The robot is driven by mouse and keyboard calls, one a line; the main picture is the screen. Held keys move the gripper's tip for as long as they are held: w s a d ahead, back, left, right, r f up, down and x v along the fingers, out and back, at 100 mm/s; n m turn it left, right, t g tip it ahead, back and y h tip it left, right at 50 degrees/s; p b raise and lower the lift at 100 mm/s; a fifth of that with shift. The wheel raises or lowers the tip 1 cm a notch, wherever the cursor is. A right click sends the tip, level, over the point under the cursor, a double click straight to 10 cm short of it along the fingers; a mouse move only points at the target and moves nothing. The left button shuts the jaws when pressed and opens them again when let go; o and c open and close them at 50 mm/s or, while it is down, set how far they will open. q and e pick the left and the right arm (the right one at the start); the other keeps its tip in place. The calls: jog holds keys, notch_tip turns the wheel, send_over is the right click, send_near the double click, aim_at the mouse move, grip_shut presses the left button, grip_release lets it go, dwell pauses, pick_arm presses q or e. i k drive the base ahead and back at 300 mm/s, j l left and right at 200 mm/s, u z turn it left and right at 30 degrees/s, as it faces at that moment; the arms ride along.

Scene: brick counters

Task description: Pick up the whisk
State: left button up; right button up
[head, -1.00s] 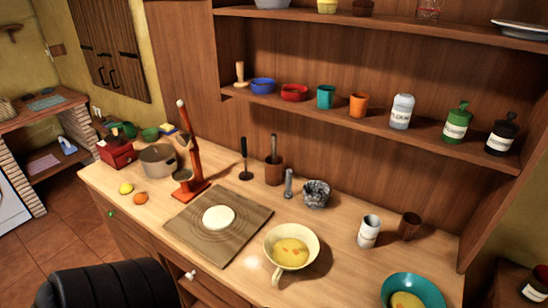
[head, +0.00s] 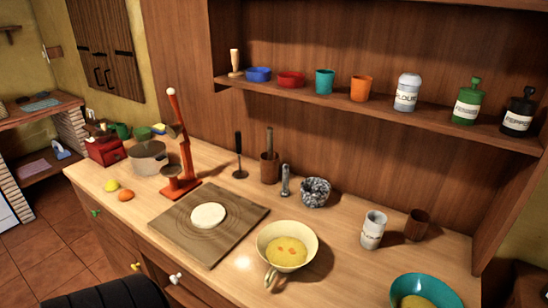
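I cannot make out a whisk for certain. A black-handled upright utensil (head: 239,158) stands at the back of the counter; its lower end is too small to tell its kind. A small grey metal utensil (head: 286,181) stands to its right, between a wooden mortar with pestle (head: 269,170) and a speckled grey pot (head: 315,192). Neither of my grippers shows.
A wooden board (head: 177,227) bears flat dough (head: 208,215). A red stand (head: 179,187) rises behind it. A white canister (head: 373,230), brown cup (head: 417,225) and teal bowl (head: 452,290) are at the right. A shelf (head: 390,108) with cups and jars overhangs the back.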

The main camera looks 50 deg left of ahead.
aim_at(269, 130)
jog(key=i+u, duration=0.2)
jog(key=u, duration=0.3)
jog(key=i+l+u, duration=0.1)
jog(key=u, duration=0.4)
jog(key=i, duration=0.05)
